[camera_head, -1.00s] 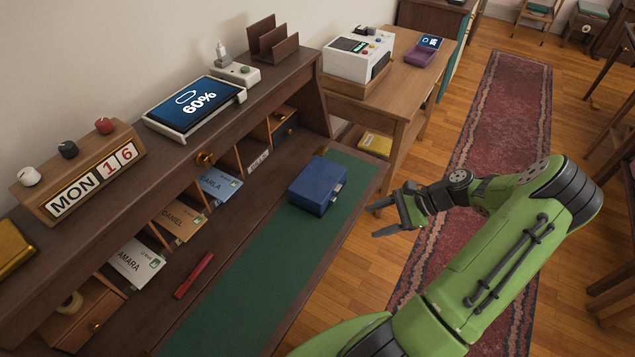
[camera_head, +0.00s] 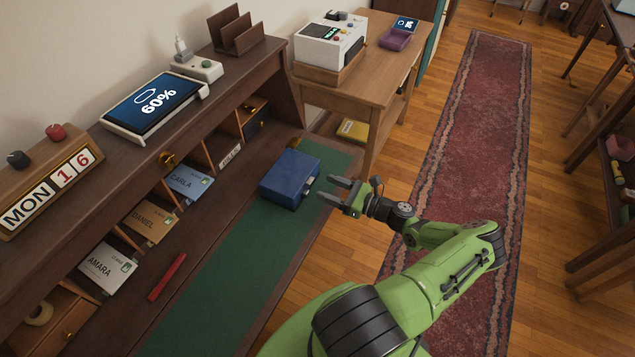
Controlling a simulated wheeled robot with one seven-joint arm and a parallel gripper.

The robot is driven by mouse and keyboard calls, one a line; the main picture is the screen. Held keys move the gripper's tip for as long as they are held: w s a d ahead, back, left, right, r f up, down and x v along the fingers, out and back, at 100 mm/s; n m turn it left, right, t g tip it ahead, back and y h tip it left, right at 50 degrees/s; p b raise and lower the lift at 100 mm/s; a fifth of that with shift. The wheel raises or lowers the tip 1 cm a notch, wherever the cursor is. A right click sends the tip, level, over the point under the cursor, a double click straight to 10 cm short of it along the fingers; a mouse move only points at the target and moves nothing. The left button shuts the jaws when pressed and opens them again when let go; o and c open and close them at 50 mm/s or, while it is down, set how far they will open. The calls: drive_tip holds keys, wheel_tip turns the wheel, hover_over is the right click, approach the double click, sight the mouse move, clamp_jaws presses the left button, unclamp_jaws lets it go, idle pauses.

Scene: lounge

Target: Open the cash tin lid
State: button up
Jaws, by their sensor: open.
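The cash tin (camera_head: 290,178) is a blue box with its lid shut. It sits on the green mat (camera_head: 222,262) of the desk, with a small light-coloured latch (camera_head: 308,183) on its right side. My gripper (camera_head: 326,190) is open and empty just right of the tin, its fingers pointing left toward the latch side. I see a small gap between the fingertips and the tin, though depth is hard to judge.
A red pen (camera_head: 167,277) lies left of the mat. Envelopes stand in the desk's slots, including one marked Carla (camera_head: 190,183). A tablet (camera_head: 155,104) rests on the shelf above. A wooden side table (camera_head: 378,75) stands behind. The mat in front of the tin is clear.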

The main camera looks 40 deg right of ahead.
drive_tip(key=x, duration=0.4)
drive_tip(key=shift+w, duration=0.1)
clamp_jaws()
